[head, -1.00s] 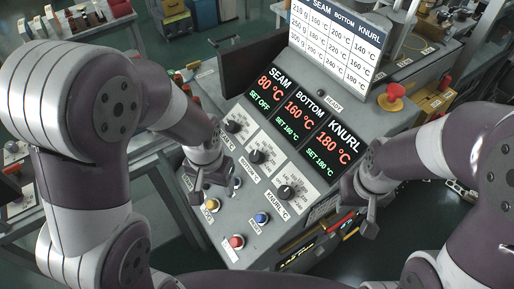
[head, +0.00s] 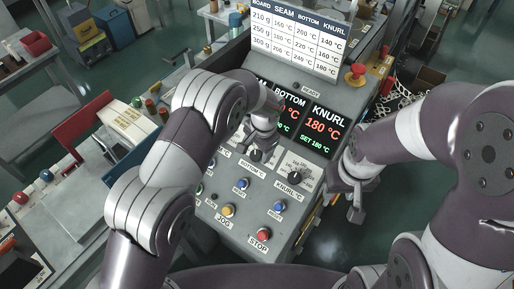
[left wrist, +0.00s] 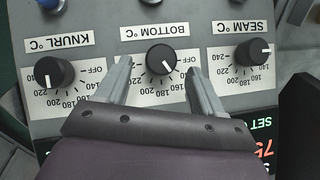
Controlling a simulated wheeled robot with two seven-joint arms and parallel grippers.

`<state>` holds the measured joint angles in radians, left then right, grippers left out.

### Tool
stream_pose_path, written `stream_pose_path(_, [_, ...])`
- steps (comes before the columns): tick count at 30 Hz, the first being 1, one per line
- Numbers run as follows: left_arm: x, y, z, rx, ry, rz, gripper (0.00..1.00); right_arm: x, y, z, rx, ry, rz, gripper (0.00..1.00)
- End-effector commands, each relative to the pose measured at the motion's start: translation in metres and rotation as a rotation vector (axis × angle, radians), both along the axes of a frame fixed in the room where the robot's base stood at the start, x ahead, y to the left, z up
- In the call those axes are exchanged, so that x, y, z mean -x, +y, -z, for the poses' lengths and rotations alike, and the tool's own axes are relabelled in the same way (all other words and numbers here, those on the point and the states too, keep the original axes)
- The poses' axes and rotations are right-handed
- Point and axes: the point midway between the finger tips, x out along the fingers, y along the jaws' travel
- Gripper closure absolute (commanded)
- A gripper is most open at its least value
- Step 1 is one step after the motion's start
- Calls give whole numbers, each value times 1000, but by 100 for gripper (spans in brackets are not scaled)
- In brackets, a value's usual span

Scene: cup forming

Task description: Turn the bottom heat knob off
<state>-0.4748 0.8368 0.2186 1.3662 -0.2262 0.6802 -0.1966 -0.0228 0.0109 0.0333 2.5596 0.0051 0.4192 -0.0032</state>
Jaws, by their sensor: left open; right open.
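The bottom display (head: 289,112) is partly hidden by my left arm. My right gripper (head: 350,197) is open and empty, right of the panel.
The knurl knob (head: 294,178) and seam knob (left wrist: 252,52) flank the bottom knob. The knurl display (head: 322,127) reads 180 °C, set 180 °C. A yellow button (head: 228,210), blue buttons and a red STOP button (head: 263,234) lie nearer me. A red emergency button (head: 356,74) stands behind.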

Motion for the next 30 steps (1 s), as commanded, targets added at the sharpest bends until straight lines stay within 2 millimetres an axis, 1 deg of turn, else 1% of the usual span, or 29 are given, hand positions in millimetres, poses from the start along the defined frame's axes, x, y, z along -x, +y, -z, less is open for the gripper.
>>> stream_pose_path(1, [0,2,5,-1,3,-1,32,0,0,-8,0,0,0,57])
stream_pose_path(3, [-2,2,16,-1,2,-2,32,0,0,-10,0,0,0,57])
stream_pose_path(6, [-4,3,26,0,-2,-2,32,0,0,-12,0,0,0,57])
stream_pose_path(10, [-4,4,32,1,-2,-2,32,0,0,-13,0,1,0,57])
stream_pose_path(16, [-4,4,32,1,-2,-2,32,0,0,-12,0,1,0,57])
stream_pose_path(17, [-4,4,32,1,-2,-2,36,0,0,-12,0,1,0,57])
stream_pose_path(18, [-4,4,32,1,-2,-2,49,0,0,-12,0,1,0,57])
stream_pose_path(20, [-4,3,32,1,-2,-2,68,0,0,-12,0,1,0,57])
stream_pose_path(21, [-4,3,32,1,-2,-2,81,0,0,-12,0,1,0,57])
stream_pose_path(22, [-4,4,32,1,-2,-2,88,0,0,-12,0,1,0,57])
stream_pose_path(30, [-4,4,32,11,4,-18,88,0,0,-11,0,0,0,57])
